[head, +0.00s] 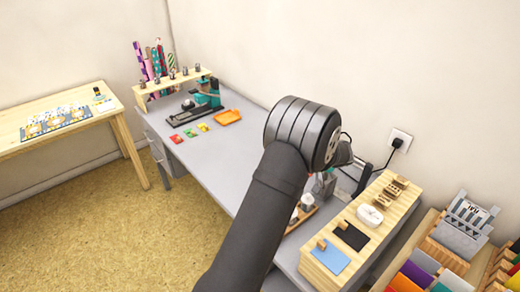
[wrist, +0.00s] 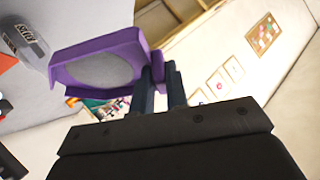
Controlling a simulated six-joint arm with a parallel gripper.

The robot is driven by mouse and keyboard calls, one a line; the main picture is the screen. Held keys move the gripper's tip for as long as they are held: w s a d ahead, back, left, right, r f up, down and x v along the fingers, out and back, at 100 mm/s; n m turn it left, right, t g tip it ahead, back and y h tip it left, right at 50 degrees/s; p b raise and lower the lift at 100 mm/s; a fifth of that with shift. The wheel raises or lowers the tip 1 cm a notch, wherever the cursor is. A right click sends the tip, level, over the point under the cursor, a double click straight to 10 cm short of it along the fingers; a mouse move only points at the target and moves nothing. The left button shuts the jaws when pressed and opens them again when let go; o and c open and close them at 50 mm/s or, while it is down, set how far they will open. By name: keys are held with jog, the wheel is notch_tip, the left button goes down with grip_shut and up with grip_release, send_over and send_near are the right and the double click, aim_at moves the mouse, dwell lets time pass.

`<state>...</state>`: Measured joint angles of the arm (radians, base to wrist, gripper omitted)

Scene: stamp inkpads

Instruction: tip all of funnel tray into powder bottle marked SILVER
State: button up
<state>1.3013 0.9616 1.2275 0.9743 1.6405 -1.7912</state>
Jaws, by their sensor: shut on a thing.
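The purple funnel tray (wrist: 72,72) is in the wrist view, strongly tilted in that picture. A round grey area fills its middle; I cannot tell whether this is powder or bare tray. My gripper (wrist: 162,78) is shut on the tray's right end, which sits between the two dark fingers. A pale grey bottle (wrist: 25,45) with a small dark-lettered label is at the upper left of the wrist view, close to the tray's far end. The label is too blurred to read surely. In the head view my arm hides the gripper and tray.
In the head view, white-topped jars (head: 306,201) stand in a wooden tray just right of my arm. A wooden stand (head: 375,235) with stamps and pads is farther right.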

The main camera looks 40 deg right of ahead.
jog(key=shift+s+d+f+t, duration=0.1)
jog(key=shift+s+d+t, duration=0.05)
jog(key=shift+s+t, duration=0.15)
jog(key=shift+s+d+f+t+y, duration=0.1)
jog(key=shift+s+f+t+y, duration=0.15)
jog(key=shift+t+y, duration=0.15)
jog(key=shift+s, duration=0.1)
jog(key=shift+s+d+f+t, duration=0.1)
jog(key=shift+s+t, duration=0.1)
jog(key=shift+t, duration=0.1)
jog(key=shift+f+y, duration=0.1)
jog(key=shift+y, duration=0.2)
jog(key=shift+s+d+f+n+t, duration=0.1)
jog(key=shift+s+n+t, duration=0.1)
jog(key=shift+n+t, duration=0.1)
dwell(6.3)
